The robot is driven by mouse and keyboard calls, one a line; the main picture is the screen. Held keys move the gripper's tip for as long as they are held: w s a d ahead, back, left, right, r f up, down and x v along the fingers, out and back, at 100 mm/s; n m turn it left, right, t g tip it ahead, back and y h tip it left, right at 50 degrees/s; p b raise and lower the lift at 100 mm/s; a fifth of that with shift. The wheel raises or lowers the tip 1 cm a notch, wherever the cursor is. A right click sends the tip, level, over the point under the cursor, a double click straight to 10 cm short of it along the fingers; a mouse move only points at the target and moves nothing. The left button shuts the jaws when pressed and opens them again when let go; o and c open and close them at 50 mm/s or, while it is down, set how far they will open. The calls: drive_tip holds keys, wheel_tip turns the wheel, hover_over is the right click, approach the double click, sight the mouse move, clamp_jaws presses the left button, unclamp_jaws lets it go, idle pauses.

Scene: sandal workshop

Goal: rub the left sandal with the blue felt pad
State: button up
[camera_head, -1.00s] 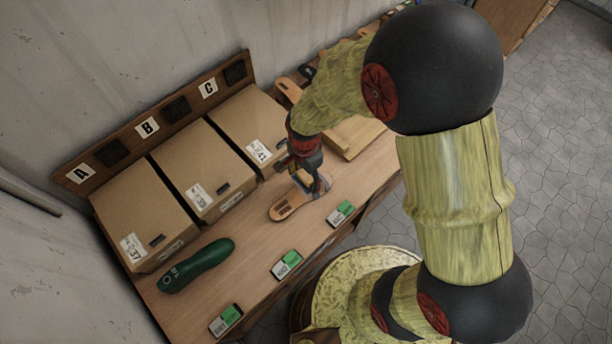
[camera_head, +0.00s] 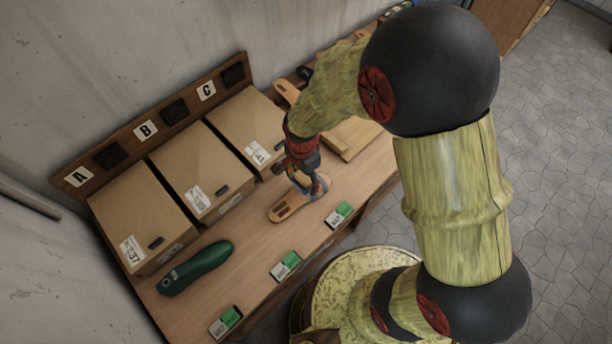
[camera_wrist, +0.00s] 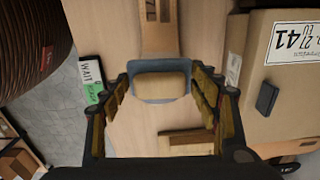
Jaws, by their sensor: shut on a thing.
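A tan wooden sandal (camera_head: 290,207) lies on the workbench under my gripper; in the wrist view its slotted end (camera_wrist: 160,28) points to the top. My gripper (camera_head: 310,186) is shut on the blue felt pad (camera_head: 320,187), which has a pale wooden block on top. In the wrist view the pad (camera_wrist: 160,66) sits between the fingers (camera_wrist: 160,88), over the sandal's near end and covering part of it. The pad is at or very near the sandal's surface; I cannot tell whether they touch.
Boxes (camera_head: 190,170) stand along the wall behind the sandal. Green-and-white cards (camera_head: 287,265) line the bench's front edge. A wooden tray (camera_head: 352,138) and another sandal-like piece (camera_head: 286,91) lie farther back.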

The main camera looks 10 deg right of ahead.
drive_tip(key=shift+w+d+f+b, duration=0.25)
drive_tip(key=shift+d+f, duration=0.05)
drive_tip(key=shift+d, duration=0.2)
drive_tip(key=shift+w+d+f+b, duration=0.2)
drive_tip(key=shift+d+f, duration=0.1)
drive_tip(key=shift+d, duration=0.15)
drive_tip(key=shift+r, duration=0.1)
drive_tip(key=shift+w+r+p, duration=0.1)
drive_tip(key=shift+r+p, duration=2.4)
drive_tip(key=shift+r, duration=1)
drive_tip(key=shift+f, duration=0.1)
drive_tip(key=shift+h, duration=0.3)
drive_tip(key=shift+w+d+f+b, duration=0.5)
drive_tip(key=shift+d+f, duration=0.35)
drive_tip(key=shift+f, duration=0.55)
drive_tip(key=shift+w+d+f+b, duration=0.35)
drive_tip(key=shift+d+f+b, duration=0.4)
drive_tip(key=shift+f, duration=0.7)
drive_tip(key=shift+w+d+f+b, duration=0.45)
drive_tip(key=shift+d+f, duration=0.45)
drive_tip(key=shift+f, duration=0.5)
drive_tip(key=shift+f, duration=0.15)
